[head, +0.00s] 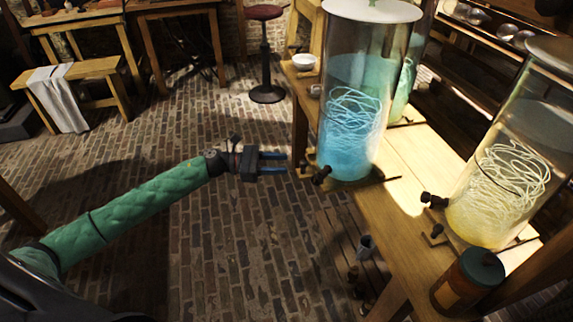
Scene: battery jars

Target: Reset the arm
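My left gripper (272,163) is on the end of my green-sleeved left arm, which reaches in from the lower left over the brick floor. Its two blue fingers are apart with nothing between them. The fingertips point right, close to the left edge of the wooden table as seen in the picture. My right gripper is not in view. A tall glass jar (350,125) with blue liquid and coiled strands stands on the table, right of the gripper. A second jar (500,190) with yellow contents stands further right.
The wooden table (405,235) fills the right side. A small white bowl (304,62) and a dark-lidded amber jar (466,280) are on it. A red-topped stool (264,55) and a bench with a cloth (56,98) stand behind. The brick floor around my arm is clear.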

